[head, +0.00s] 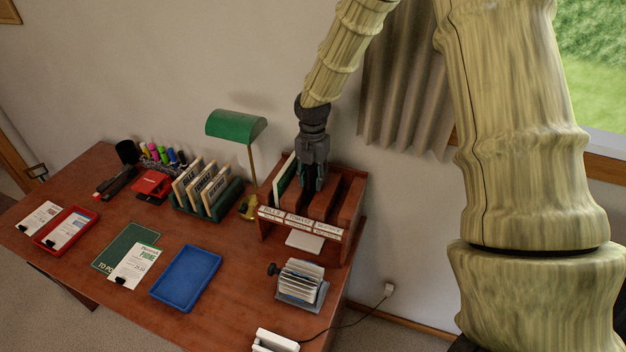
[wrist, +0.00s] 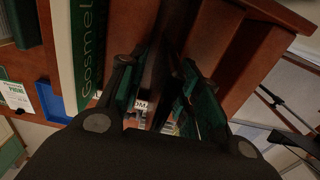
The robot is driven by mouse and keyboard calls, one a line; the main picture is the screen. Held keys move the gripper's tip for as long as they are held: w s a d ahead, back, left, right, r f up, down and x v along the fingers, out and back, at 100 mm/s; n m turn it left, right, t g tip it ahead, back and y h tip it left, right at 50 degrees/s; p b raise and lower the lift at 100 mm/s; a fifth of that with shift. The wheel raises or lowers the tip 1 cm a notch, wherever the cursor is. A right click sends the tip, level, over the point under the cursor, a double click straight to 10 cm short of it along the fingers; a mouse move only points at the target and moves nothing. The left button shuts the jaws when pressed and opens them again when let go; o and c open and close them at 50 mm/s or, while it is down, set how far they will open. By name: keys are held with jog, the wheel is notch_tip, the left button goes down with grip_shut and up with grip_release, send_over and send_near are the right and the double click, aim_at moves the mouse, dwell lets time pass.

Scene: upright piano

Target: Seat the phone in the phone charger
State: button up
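A white charger-like block (head: 275,341) sits at the front edge of the desk, cut off by the bottom of the head view. A dark cable runs from it towards the wall. I cannot make out a phone in either view. My gripper (head: 312,184) points down into the wooden sorter (head: 349,205) at the back right of the desk. In the wrist view its green-padded fingers (wrist: 160,100) are apart, with a dark gap between them. No held object shows there. A green and white "Gosmel" folder (wrist: 88,60) stands to the left of the fingers.
A green lamp (head: 237,125) and a folder rack (head: 207,192) stand left of the sorter. A card file (head: 301,282) lies in front of it. A blue tray (head: 186,278) and red tray (head: 66,229) lie on the desk.

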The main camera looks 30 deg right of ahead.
jog(key=shift+f, duration=0.15)
grip_shut()
dwell(0.4)
